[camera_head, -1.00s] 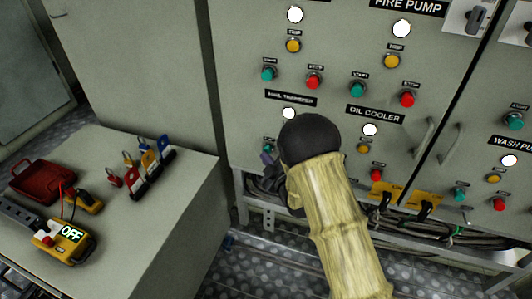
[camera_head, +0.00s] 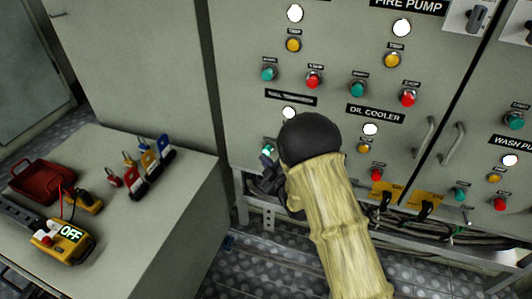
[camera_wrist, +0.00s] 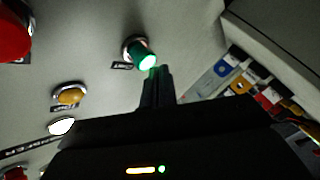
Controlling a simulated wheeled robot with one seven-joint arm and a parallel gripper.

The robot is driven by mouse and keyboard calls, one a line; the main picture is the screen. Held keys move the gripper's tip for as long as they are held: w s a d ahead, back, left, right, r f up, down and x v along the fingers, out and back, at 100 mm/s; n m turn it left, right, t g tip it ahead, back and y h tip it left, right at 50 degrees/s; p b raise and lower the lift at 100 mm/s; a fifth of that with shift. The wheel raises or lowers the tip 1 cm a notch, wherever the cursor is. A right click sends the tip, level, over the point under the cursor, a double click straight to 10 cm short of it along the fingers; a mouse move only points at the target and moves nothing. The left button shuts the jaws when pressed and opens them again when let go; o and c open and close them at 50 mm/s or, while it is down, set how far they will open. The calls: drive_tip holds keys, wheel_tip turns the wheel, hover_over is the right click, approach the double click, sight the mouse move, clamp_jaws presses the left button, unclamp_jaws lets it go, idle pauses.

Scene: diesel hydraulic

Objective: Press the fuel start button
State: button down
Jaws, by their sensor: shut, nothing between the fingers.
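The fuel transfer start button is a green round button (camera_head: 268,149) on the grey panel, below a blurred label plate (camera_head: 290,97). In the wrist view the green button (camera_wrist: 139,51) glows at its face, with a small dark label beside it. My gripper (camera_head: 267,168) is shut and empty, right at the button in the head view. In the wrist view its fingertips (camera_wrist: 157,72) lie at the lower right edge of the glowing face. I cannot tell whether they touch it. My arm hides the other fuel transfer buttons in the head view.
The wrist view shows a yellow button (camera_wrist: 70,94), a white lamp (camera_wrist: 62,126) and a red button (camera_wrist: 14,38) nearby. Oil cooler controls (camera_head: 370,130) are to the right. A bench (camera_head: 185,190) with a yellow meter (camera_head: 62,243) and padlocks is at left. Cables run under the panel.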

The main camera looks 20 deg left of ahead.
drive_tip(key=shift+s, duration=0.25)
drive_tip(key=shift+s, duration=0.15)
drive_tip(key=s, duration=0.4)
drive_tip(key=shift+s+a+b, duration=0.25)
drive_tip(key=shift+s+b, duration=0.15)
idle(0.7)
